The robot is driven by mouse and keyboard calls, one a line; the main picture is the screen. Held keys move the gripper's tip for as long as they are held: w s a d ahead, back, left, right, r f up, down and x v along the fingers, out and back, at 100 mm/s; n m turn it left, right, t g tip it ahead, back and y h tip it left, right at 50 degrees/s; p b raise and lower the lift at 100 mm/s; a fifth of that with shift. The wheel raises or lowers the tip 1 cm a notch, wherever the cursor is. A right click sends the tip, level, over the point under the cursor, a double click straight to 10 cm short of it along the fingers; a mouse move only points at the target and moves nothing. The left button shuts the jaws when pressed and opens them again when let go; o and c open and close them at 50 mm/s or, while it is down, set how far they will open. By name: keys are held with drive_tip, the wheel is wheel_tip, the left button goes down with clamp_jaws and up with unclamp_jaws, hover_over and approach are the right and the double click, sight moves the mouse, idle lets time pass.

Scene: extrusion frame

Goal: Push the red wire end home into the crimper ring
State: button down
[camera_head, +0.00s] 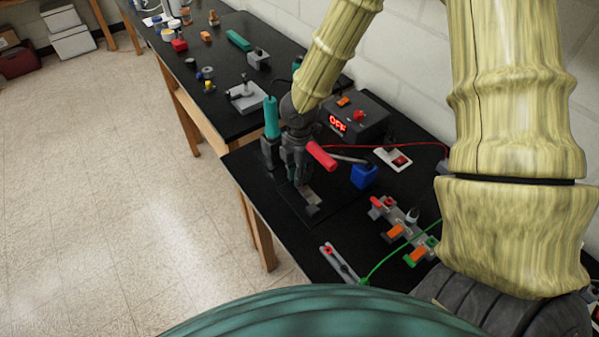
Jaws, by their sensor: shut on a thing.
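My gripper (297,170) is dark and points down over the black bench, in front of the grey control box. A thick red cylinder (321,155), which looks like the red wire end, sticks out to the right at its fingers. The thin red wire (400,146) runs from near this cylinder to the right and passes behind my arm. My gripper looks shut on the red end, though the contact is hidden. I cannot make out the crimper ring; dark metal parts and a teal upright handle (271,117) crowd around the gripper.
A grey box with a red OFF display (338,124) stands behind. A blue block (364,176) and a white switch plate (393,159) are to the right. A connector rail (404,226) and a green wire (400,247) lie nearer. The bench edge is at left.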

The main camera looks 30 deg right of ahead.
drive_tip(key=shift+f+b, duration=0.3)
drive_tip(key=shift+f, duration=0.2)
drive_tip(key=c, duration=1.3)
unclamp_jaws()
drive_tip(key=shift+r, duration=0.1)
wheel_tip(320, 180, up, 12)
drive_tip(key=shift+f, duration=0.1)
drive_tip(key=shift+f, duration=5.4)
